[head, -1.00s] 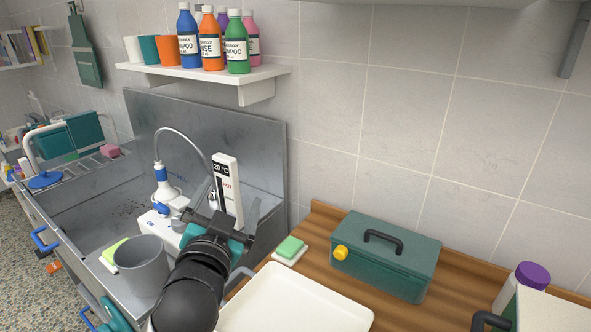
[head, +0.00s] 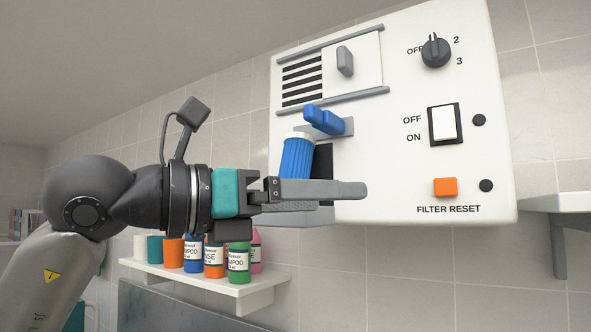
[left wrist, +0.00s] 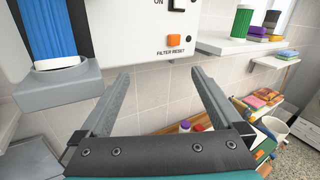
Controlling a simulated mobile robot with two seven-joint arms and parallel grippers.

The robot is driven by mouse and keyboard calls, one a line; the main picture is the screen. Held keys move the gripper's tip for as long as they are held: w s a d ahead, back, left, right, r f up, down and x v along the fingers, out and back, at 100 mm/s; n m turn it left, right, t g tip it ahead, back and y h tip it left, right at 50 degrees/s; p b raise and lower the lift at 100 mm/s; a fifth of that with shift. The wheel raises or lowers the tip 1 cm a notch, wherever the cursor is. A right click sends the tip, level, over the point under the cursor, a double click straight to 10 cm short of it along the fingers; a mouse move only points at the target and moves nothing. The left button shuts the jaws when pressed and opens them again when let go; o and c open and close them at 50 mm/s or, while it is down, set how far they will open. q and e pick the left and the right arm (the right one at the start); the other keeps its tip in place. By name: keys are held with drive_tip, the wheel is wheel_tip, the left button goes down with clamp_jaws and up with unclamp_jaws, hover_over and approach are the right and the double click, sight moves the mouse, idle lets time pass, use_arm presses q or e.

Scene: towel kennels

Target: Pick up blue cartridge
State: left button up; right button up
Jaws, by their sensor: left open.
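The blue cartridge (head: 297,157) is a ribbed blue cylinder with a white upper end in the head view. It leans slightly at the lower left of a white wall unit (head: 390,190). In the left wrist view the blue cartridge (left wrist: 48,28) is at the upper left, its white lower end in a grey holder (left wrist: 55,85). My left gripper (head: 345,202) is open and crosses in front of the cartridge's lower end in the head view. In the left wrist view nothing is between its fingertips (left wrist: 160,73), and the cartridge is outside them to the left. My right gripper is not in view.
A blue lever (head: 324,121) sticks out just above the cartridge. The unit also carries a vent slider, a dial (head: 436,50), a switch and an orange button (head: 445,187). A shelf (head: 240,290) with several bottles is below my left arm.

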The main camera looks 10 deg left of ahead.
sight(286, 163)
use_arm(q)
drive_tip(key=w+a+r+n+t+y, duration=0.1)
drive_tip(key=a+r+n+t+y, duration=0.4)
drive_tip(key=a+y, duration=0.4)
drive_tip(key=shift+m+h, duration=0.3)
drive_tip(key=shift+h, duration=0.3)
drive_tip(key=x, duration=0.3)
drive_tip(key=a+p+x, duration=0.1)
drive_tip(key=x, duration=0.2)
drive_tip(key=r+p+x, duration=0.1)
drive_tip(key=x, duration=0.2)
drive_tip(key=shift+w+a+r, duration=0.1)
drive_tip(key=shift+w+a, duration=0.05)
drive_tip(key=shift+w, duration=0.25)
drive_tip(key=p+x, duration=0.2)
drive_tip(key=x, duration=0.3)
drive_tip(key=shift+a+r, duration=0.1)
drive_tip(key=shift+r, duration=0.1)
drive_tip(key=shift+w+f, duration=0.1)
drive_tip(key=shift+w, duration=0.15)
drive_tip(key=shift+c, duration=0.4)
drive_tip(key=c, duration=1.4)
drive_tip(key=shift+s, duration=0.1)
